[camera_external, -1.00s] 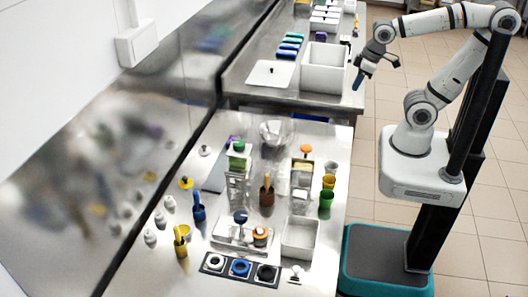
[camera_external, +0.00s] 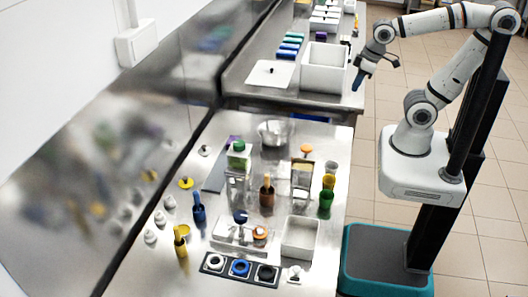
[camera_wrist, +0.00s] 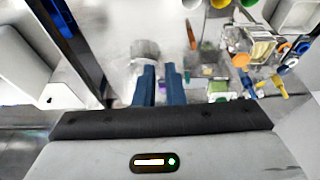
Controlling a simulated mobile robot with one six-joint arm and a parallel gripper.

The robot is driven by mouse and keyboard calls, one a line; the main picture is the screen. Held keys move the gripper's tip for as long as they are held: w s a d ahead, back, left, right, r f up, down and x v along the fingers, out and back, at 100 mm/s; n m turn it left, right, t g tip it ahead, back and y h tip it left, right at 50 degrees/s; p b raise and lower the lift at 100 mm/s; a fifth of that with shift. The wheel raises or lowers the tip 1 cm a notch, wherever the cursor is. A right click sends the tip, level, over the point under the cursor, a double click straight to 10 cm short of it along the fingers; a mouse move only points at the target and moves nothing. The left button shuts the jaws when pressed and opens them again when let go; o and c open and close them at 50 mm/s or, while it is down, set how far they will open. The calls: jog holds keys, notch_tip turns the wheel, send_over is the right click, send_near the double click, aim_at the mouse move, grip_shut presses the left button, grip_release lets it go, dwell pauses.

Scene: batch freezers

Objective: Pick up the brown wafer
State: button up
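I cannot make out a wafer for certain. A brown cup (camera_external: 266,199) with a brown upright piece (camera_external: 267,181) in it stands mid-counter; whether that piece is the wafer I cannot tell. A thin brown piece (camera_wrist: 191,36) also shows in the wrist view. My gripper (camera_external: 358,80) hangs with its blue fingers pointing down by the right edge of the far counter, well away from the brown cup. In the wrist view the two blue fingers of my gripper (camera_wrist: 160,70) stand slightly apart with nothing visible held between them.
A metal bowl (camera_external: 274,132), clear holders (camera_external: 302,178), a white bin (camera_external: 300,238), and yellow (camera_external: 328,182) and green cups (camera_external: 326,199) stand on the near counter. A large white bin (camera_external: 324,70) stands on the far counter near my gripper. Open floor lies to the right.

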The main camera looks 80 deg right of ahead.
jog(key=o, duration=0.6)
jog(key=shift+o, duration=0.2)
jog(key=shift+w+a+f+n+t+y+b, duration=0.3)
jog(key=shift+w+a+f+b, duration=1.35)
jog(key=shift+w+f+b, duration=2.4)
jog(key=shift+w+a+f+n+t+h+b, duration=0.1)
jog(key=shift+w+a+f+n+b, duration=0.25)
jog(key=shift+w+a+f+b, duration=3.7)
jog(key=shift+w+d+f+n+t+y+b, duration=0.3)
jog(key=shift+w+d+f+b, duration=1.1)
jog(key=shift+f, duration=5.25)
